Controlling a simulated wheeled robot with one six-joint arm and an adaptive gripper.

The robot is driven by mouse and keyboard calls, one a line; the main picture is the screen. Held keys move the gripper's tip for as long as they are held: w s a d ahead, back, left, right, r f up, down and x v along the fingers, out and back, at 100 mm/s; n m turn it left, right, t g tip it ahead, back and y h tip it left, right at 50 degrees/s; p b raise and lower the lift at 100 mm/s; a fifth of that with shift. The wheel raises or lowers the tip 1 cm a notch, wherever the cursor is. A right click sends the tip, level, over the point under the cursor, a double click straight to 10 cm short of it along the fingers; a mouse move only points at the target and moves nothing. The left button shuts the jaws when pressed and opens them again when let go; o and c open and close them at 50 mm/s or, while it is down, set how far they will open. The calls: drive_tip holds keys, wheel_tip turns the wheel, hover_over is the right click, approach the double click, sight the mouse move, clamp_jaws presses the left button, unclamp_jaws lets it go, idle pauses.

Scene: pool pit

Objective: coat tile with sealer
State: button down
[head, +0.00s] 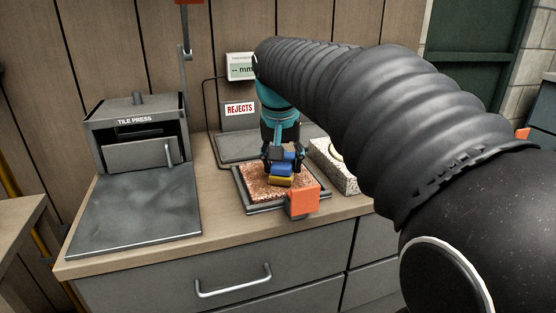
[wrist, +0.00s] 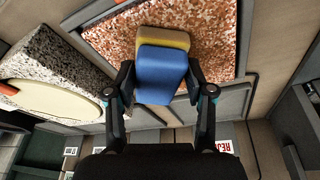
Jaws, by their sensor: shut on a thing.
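A speckled reddish-brown tile (head: 254,184) lies in a dark tray (head: 243,203) on the counter. My gripper (head: 282,160) is shut on a blue-handled applicator (head: 291,157) with a yellow pad (head: 281,181). The pad is over the tile, low and seemingly at its surface; I cannot tell for certain whether it touches. In the wrist view the applicator (wrist: 160,75) sits between my fingers with the yellow pad (wrist: 172,38) beyond it, and the tile (wrist: 205,25) behind. Part of the tile is hidden by my gripper and the applicator.
An orange block (head: 303,200) is at the tray's front right corner. A speckled block with a cream round inset (wrist: 50,97) stands beside the tray. A tile press (head: 137,140) stands at left, a REJECTS sign (head: 240,109) and thickness display (head: 240,67) behind. The counter between press and tray is clear.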

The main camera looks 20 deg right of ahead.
sight(290, 155)
drive_tip(key=shift+s+f+b, duration=0.2)
drive_tip(key=shift+s+b, duration=0.35)
drive_tip(key=shift+s, duration=1.65)
drive_tip(key=shift+s+r, duration=0.15)
drive_tip(key=shift+s, duration=1.1)
drive_tip(key=shift+d+r, duration=0.15)
drive_tip(key=shift+d, duration=1)
drive_tip(key=shift+w+p, duration=0.7)
drive_tip(key=shift+w, duration=1.2)
drive_tip(key=shift+w+r+p, duration=0.15)
drive_tip(key=shift+w+p, duration=1.25)
drive_tip(key=shift+w, duration=3.95)
drive_tip(key=shift+f, duration=0.2)
wheel_tip(290, 155, up, 6)
